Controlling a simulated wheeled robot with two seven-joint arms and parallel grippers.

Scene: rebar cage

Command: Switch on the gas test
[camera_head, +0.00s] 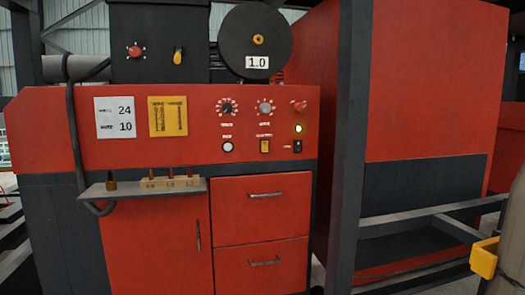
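A red control panel (200,100) fills the left and middle of the view. A small yellow switch (265,147) sits low on its right part under a label that looks like "GAS TEST", too small to read surely. I cannot tell its position. Two dials, a dark one (227,108) and a grey one (265,107), and a red knob (299,106) are above. Neither of my grippers is in view.
A grey shelf (135,190) with a small block and nozzle-like pieces juts out below the panel's left part. Red drawers (262,201) are below the switches. A dark post (348,150) stands right of the panel. A black spool marked 1.0 (255,40) is above.

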